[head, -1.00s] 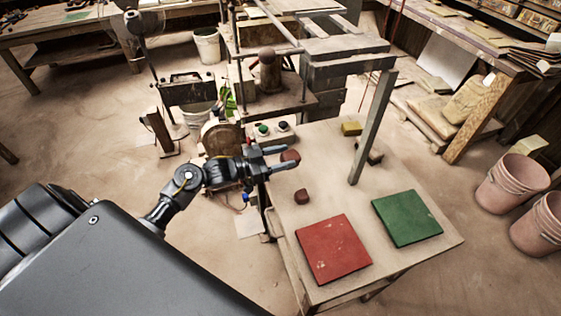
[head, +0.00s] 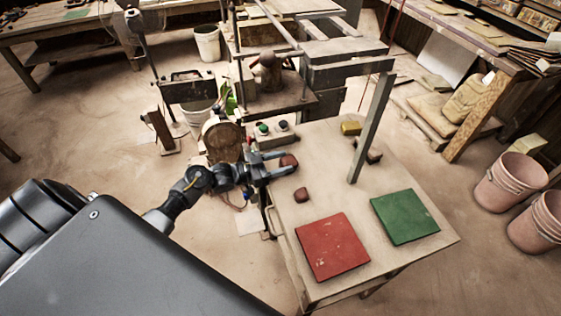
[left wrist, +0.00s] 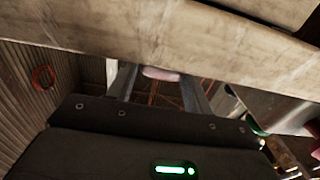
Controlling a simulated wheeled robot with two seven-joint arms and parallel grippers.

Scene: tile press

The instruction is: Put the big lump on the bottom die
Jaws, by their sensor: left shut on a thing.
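A reddish-brown lump (head: 289,160) is between the fingers of my left gripper (head: 283,161), over the back left part of the wooden table (head: 330,190). The gripper is shut on it. A second, smaller-looking brown lump (head: 301,194) lies on the table in front of the gripper. My right gripper is out of view.
A red tile (head: 332,246) and a green tile (head: 405,217) lie at the front of the table. A slanted grey post (head: 371,130) rises over the table. A yellow block (head: 350,128) lies farther back. A box with coloured buttons (head: 271,134) stands behind the gripper. Buckets (head: 510,182) stand at right.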

